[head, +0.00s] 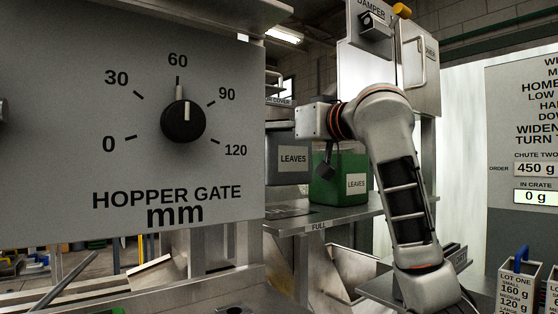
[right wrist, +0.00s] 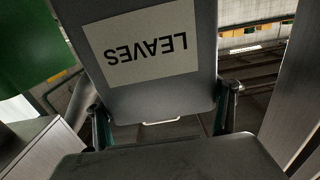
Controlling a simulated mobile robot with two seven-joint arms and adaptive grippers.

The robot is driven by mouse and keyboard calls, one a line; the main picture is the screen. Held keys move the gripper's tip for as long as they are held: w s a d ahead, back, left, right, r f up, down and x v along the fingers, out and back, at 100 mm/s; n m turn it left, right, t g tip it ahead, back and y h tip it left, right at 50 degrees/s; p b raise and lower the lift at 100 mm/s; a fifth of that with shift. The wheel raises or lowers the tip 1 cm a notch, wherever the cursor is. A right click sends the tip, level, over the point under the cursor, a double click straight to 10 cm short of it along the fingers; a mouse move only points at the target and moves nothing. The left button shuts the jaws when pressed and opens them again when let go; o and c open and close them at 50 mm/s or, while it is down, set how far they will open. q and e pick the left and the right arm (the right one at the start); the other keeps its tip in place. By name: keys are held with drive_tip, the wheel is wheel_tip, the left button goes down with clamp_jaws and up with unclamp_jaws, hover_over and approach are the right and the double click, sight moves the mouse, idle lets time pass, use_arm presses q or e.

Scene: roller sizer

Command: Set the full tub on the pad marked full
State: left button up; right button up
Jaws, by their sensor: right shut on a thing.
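A grey tub (head: 287,172) with a LEAVES label is partly hidden behind the hopper gate panel in the head view. It also shows in the right wrist view (right wrist: 160,104), its label upside down, between the two fingers of my right gripper (right wrist: 163,112), which is shut on it. I cannot tell whether its base touches the shelf, and its contents are hidden. The shelf edge (head: 318,226) below is marked FULL; the pad's surface is not clearly visible. My left gripper is out of view.
The hopper gate panel (head: 60,60), with a black knob (head: 183,121), fills the left foreground. A damper box (head: 375,30) hangs above my right arm. A display board (head: 520,110) stands at the right, reading 450 g and 0 g. Labelled lot boxes (head: 515,295) are at the lower right.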

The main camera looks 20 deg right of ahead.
sight(280, 159)
wheel_tip(280, 159, down, 3)
drive_tip(key=shift+r, duration=0.15)
wheel_tip(280, 159, down, 3)
drive_tip(key=shift+f, duration=0.2)
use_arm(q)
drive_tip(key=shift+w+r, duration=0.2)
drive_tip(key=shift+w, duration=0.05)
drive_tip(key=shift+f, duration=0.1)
use_arm(e)
drive_tip(key=o, duration=1.6)
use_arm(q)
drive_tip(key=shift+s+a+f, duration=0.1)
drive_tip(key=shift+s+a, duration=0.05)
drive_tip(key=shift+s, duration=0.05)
